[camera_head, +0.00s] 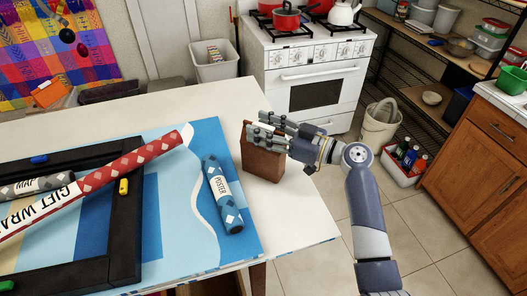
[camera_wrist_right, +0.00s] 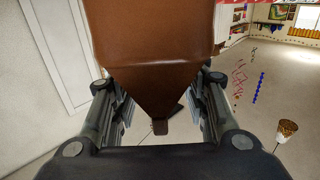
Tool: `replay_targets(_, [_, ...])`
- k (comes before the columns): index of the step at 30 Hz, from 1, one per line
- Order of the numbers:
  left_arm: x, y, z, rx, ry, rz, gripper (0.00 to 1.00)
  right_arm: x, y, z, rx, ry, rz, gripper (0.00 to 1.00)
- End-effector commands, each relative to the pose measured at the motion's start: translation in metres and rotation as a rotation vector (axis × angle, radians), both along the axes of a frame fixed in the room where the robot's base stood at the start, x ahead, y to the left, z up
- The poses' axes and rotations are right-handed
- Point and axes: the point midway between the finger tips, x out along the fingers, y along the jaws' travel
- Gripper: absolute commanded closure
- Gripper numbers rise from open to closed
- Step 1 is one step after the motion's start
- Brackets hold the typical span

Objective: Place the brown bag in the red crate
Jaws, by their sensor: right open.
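The brown bag (camera_head: 262,162) stands upright near the right edge of the table. My right gripper (camera_head: 259,125) reaches in from the right at the bag's upper part. Its jaws are open, with fingers over the near and far sides of the bag. In the right wrist view the brown bag (camera_wrist_right: 155,40) fills the space between the two spread fingers (camera_wrist_right: 160,105); I cannot tell whether they touch it. A red-and-white crate (camera_head: 402,178) with bottles in it stands on the floor at right, beyond the table. My left gripper is not in view.
A blue poster tube (camera_head: 221,195) lies just left of the bag. A red gift-wrap roll (camera_head: 130,165) lies across a black frame (camera_head: 125,240). A white bucket (camera_head: 380,127) stands beside the crate, near the wooden cabinet (camera_head: 485,150).

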Motion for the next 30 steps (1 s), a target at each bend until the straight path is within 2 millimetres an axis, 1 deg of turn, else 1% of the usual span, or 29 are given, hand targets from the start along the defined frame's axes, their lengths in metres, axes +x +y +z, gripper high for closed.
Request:
replay_targets(1, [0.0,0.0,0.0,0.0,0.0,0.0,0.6,0.0,0.0,0.0,0.0,0.0,0.0,0.6])
replay_targets(2, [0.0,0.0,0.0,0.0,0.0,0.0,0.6,0.0,0.0,0.0,0.0,0.0,0.0,0.67])
replay_targets(3, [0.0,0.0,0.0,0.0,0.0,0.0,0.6,0.0,0.0,0.0,0.0,0.0,0.0,0.76])
replay_targets(5, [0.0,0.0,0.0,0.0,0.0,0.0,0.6,0.0,0.0,0.0,0.0,0.0,0.0,0.9])
replay_targets(6, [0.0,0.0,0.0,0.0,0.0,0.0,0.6,0.0,0.0,0.0,0.0,0.0,0.0,0.99])
replay_targets(7, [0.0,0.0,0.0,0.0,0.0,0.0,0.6,0.0,0.0,0.0,-0.001,0.0,0.0,1.0])
replay_targets(23, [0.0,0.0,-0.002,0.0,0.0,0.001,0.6,-0.001,0.0,-0.001,-0.005,0.004,0.002,1.0])
replay_targets(26, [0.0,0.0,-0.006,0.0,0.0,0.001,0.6,0.0,0.0,0.009,-0.007,0.0,0.002,1.0])
replay_targets(30, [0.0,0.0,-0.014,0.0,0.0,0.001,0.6,0.0,-0.001,0.036,-0.004,-0.006,0.0,1.0])
